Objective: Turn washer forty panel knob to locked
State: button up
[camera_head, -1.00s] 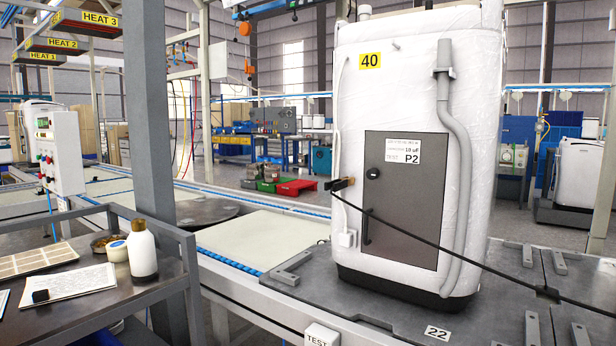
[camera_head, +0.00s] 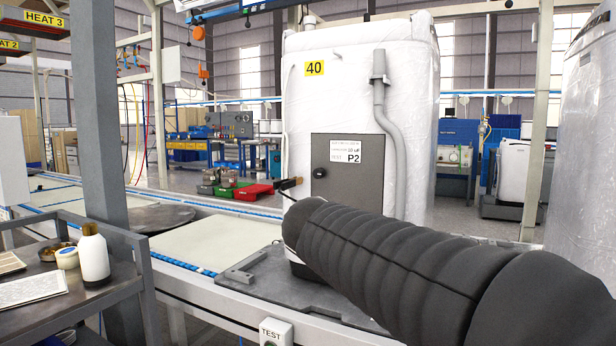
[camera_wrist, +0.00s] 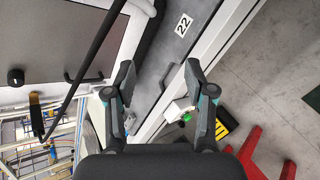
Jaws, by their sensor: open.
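The wrapped white washer (camera_head: 300,110) with a yellow 40 label stands on a dark pallet plate (camera_head: 265,285). Its grey panel (camera_head: 370,160) carries a P2 label and a round black knob (camera_head: 320,172). The knob also shows in the wrist view (camera_wrist: 15,77) at the far left edge; its setting is too small to read. My gripper (camera_wrist: 158,76) is open and empty in the wrist view, to the right of the knob and apart from it. My dark arm hides the lower panel in the head view, and my gripper does not show there.
A brass-tipped clamp (camera_head: 289,183) sticks out left of the panel, with a black cable (camera_wrist: 100,45) running from it. A bench with a white bottle (camera_head: 93,258) stands at left. Another wrapped machine (camera_head: 590,150) stands at right. A TEST box (camera_head: 275,331) is in front.

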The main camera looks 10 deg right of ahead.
jog(key=w+a+r+n+t+h, duration=0.2)
jog(key=w+a+r+n, duration=0.25)
jog(key=w, duration=0.45)
jog(key=n+t+h, duration=0.2)
jog(key=n+t, duration=0.2)
jog(key=n, duration=0.4)
send_near(317, 173)
jog(key=p+x, duration=0.1)
jog(key=x, duration=0.8)
grip_shut()
